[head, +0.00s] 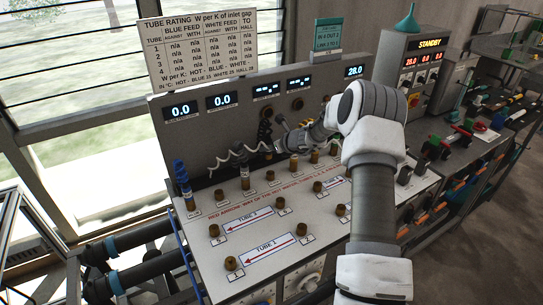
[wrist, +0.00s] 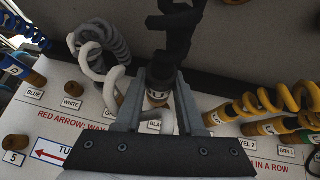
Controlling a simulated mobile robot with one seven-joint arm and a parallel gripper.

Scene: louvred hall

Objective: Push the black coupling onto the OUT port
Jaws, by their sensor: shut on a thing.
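My gripper (wrist: 160,112) is shut on the black coupling (wrist: 159,86), which has a pale marked band and a thick black hose (wrist: 178,35) rising from it. In the head view my gripper (head: 277,145) is over the back of the sloping panel, and the coupling is hard to make out there. The label below the fingers in the wrist view is partly covered and begins "BLA". I cannot read an OUT label in either view, so I cannot tell which port is OUT. The fingers hide whatever is directly under the coupling.
A white coiled hose (wrist: 96,52) stands left of my gripper and a yellow coiled hose (wrist: 280,98) to the right. Brass ports (head: 231,263) dot the panel (head: 205,262). A blue coupling (head: 181,172) stands at its left end. The upright display board (head: 216,125) rises behind.

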